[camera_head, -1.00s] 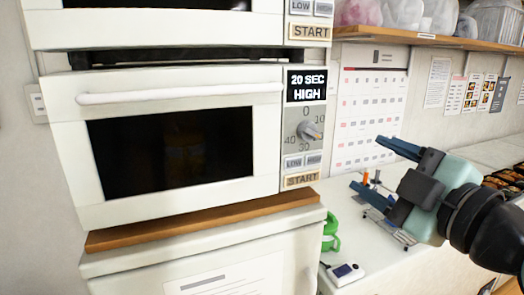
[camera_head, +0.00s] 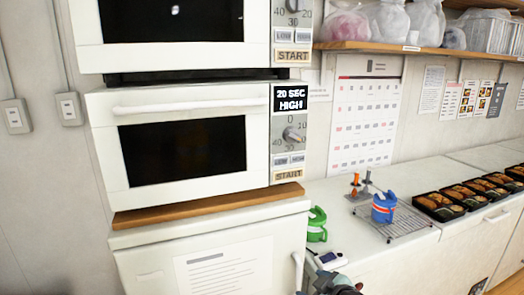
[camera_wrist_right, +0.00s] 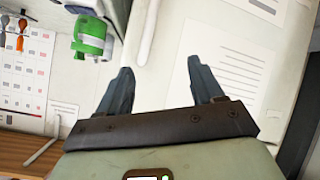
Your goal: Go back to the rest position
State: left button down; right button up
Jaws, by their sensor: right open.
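My right gripper (camera_wrist_right: 163,90) is open in the right wrist view, with two blue-grey fingers apart and nothing between them. Behind the fingers is a white cabinet front with a printed sheet. In the head view only a small part of my right arm (camera_head: 335,284) shows at the bottom edge, low in front of the counter; its fingers cannot be made out there. My left gripper is not in view.
Two stacked microwaves stand on the white cabinet (camera_head: 135,240); the lower microwave (camera_head: 190,92) is closed. A shelf (camera_head: 410,47) hangs above.

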jog(key=s+f+m+g+p, duration=0.25)
jog(key=s+f, duration=0.35)
jog(key=f, duration=0.9)
jog(key=s+f+m+g+p, duration=0.1)
jog(key=s+f+m+g, duration=0.45)
jog(key=f, duration=0.95)
jog(key=s+f+m+g+p, duration=0.1)
jog(key=s+f, duration=0.4)
jog(key=s, duration=0.8)
jog(key=s+f+m+g+p, duration=0.1)
jog(key=s+f+m, duration=0.3)
jog(key=s, duration=0.9)
jog(key=shift+a+f+m+g+h+p, duration=0.3)
jog(key=shift+f+g+p, duration=0.15)
jog(key=shift+g, duration=0.35)
